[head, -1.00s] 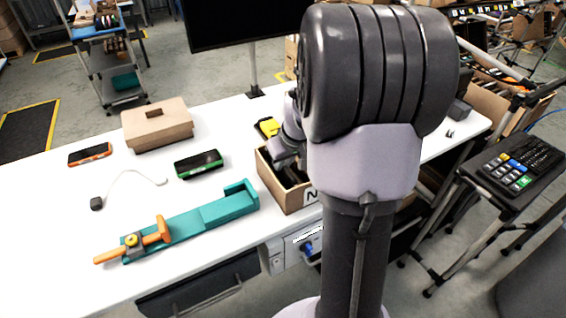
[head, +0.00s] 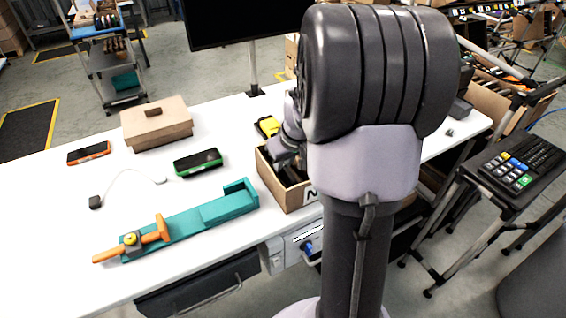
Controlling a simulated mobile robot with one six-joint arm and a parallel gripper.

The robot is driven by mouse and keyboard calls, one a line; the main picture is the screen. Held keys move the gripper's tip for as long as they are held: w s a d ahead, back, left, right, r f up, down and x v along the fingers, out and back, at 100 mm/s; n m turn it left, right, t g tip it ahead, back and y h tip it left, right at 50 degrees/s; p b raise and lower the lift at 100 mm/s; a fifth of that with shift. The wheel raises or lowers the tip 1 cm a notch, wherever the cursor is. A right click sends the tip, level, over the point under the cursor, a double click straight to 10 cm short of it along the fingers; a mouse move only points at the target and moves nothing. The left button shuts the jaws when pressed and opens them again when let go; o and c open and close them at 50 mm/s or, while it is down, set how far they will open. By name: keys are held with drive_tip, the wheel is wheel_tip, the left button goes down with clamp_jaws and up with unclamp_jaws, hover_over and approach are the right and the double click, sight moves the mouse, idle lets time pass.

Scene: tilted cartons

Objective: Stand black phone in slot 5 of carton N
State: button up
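Carton N (head: 278,193) is an open brown carton at the front edge of the white table, with a white label bearing an N on its near side. My arm stands in front of it and hides its right part. My gripper (head: 287,160) is at the carton's opening, mostly hidden behind my arm. I cannot tell whether its fingers are open or shut. A dark shape shows inside the carton below it; I cannot tell whether that is the black phone, a divider or a finger. The slots cannot be made out.

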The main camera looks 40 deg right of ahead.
drive_tip(key=o, duration=0.4)
drive_tip(key=shift+o, duration=0.2)
drive_tip(key=p+v, duration=0.7)
drive_tip(key=v, duration=1)
drive_tip(key=shift+s, duration=0.2)
drive_tip(key=shift+r, duration=0.15)
wheel_tip(320, 180, up, 7)
drive_tip(key=p, duration=0.5)
drive_tip(key=shift+p, duration=0.3)
drive_tip(key=shift+a, duration=0.1)
